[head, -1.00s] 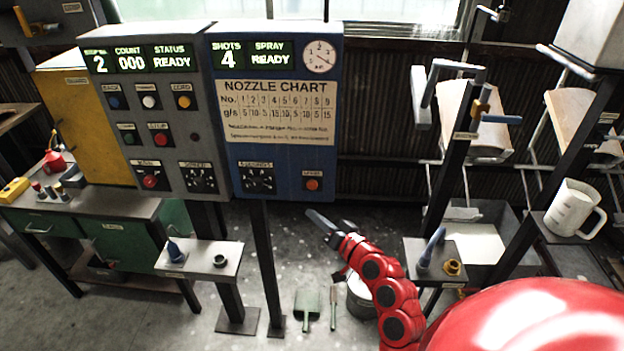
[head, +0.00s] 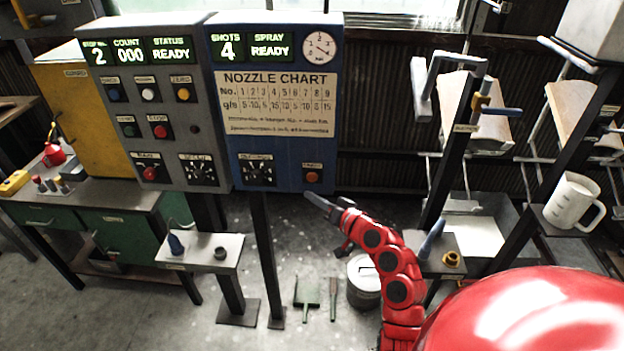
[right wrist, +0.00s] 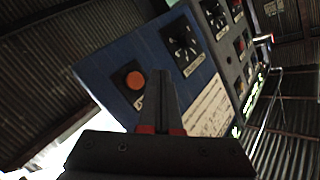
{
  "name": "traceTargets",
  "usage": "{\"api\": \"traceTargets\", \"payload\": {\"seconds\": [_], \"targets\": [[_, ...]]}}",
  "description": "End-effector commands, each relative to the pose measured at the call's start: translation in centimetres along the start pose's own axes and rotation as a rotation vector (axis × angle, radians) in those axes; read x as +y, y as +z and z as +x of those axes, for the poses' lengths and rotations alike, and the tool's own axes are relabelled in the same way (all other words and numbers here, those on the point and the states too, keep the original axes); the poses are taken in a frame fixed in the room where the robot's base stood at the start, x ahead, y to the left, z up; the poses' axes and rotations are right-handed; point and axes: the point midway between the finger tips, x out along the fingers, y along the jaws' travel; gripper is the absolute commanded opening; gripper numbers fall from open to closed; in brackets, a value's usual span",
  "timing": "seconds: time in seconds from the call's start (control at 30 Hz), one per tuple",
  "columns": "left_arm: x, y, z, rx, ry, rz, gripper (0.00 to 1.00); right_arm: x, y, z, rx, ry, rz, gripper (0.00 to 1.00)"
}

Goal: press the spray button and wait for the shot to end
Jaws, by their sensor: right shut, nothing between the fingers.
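The orange spray button (head: 312,178) sits at the lower right of the blue panel (head: 324,120), under a small label. It also shows in the right wrist view (right wrist: 135,80). The panel's display reads SHOTS 4 and SPRAY READY. My right gripper (head: 310,196) is shut and empty. Its tips are just below the button in the head view; in the right wrist view the fingers (right wrist: 161,74) lie beside the button, to its right. I see no contact with it. My left gripper is out of view.
A grey panel (head: 195,130) with buttons and knobs stands left of the blue one, reading STATUS READY. A small stand (head: 205,252) is below the panels. Another stand (head: 445,240) with a blue nozzle and brass fitting is near my right arm. A bucket (head: 362,283) is on the floor.

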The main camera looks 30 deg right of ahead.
Motion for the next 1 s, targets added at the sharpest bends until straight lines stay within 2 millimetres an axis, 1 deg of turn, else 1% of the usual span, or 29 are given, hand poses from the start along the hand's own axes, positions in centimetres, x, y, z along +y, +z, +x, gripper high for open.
{"api": "traceTargets", "payload": {"seconds": [0.07, 0.13, 0.33, 0.53, 1.0], "targets": [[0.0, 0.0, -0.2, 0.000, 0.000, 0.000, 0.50, 0.5, -0.6, 0.8, 0.001, -0.001, -0.002, 0.00], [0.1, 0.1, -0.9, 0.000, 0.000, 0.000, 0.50, 1.2, -0.8, 1.4, 0.002, -0.001, -0.002, 0.00], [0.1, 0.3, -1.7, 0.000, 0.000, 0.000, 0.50, 1.9, -1.7, 2.5, 0.001, 0.000, 0.000, 0.00], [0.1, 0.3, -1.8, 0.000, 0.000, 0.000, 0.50, 2.0, -2.1, 2.8, 0.001, -0.001, -0.001, 0.00], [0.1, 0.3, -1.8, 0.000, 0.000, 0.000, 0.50, 2.0, -2.0, 2.8, 0.000, -0.001, 0.000, 0.00]]}}
